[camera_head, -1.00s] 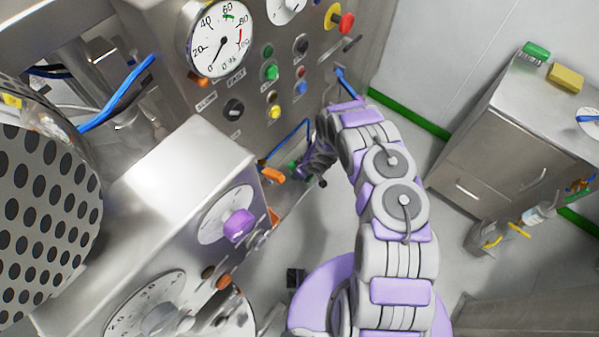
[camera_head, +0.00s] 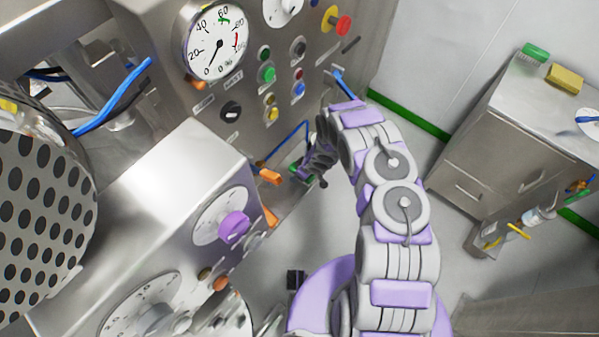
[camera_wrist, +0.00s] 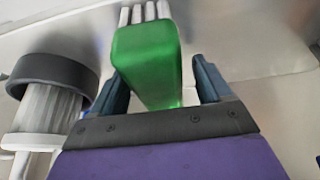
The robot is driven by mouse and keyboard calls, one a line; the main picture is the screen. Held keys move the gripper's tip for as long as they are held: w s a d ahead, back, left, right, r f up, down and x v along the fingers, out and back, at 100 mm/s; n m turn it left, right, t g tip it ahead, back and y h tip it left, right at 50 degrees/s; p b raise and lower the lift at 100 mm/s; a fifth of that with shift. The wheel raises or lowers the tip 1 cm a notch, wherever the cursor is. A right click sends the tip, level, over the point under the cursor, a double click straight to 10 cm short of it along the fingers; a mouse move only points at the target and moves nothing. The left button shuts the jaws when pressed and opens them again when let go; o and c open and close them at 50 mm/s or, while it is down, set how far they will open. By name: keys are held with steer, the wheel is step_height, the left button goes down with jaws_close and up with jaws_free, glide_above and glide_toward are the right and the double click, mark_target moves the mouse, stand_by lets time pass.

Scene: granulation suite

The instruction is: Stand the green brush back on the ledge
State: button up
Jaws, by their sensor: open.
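In the wrist view a green brush (camera_wrist: 148,62) with pale bristles pointing to the top of the picture lies between the two fingers of my gripper (camera_wrist: 163,80). The fingers are apart, with a visible gap on the right side of the brush; contact on the left cannot be told. In the head view my gripper (camera_head: 311,172) is low beside the machine's control panel, with a bit of green (camera_head: 296,167) at it, mostly hidden. The ledge cannot be made out clearly. A second green brush (camera_head: 536,51) lies on the steel cabinet at right.
A dark-capped cylindrical part (camera_wrist: 52,85) stands left of the fingers in the wrist view. An orange handle (camera_head: 270,177) and a purple knob (camera_head: 234,227) are left of my gripper. A yellow sponge (camera_head: 565,79) lies on the cabinet (camera_head: 500,150). Floor is open between cabinet and arm.

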steer(key=p+v, duration=0.2)
steer(key=v, duration=0.9)
steer(key=shift+s+r, duration=0.1)
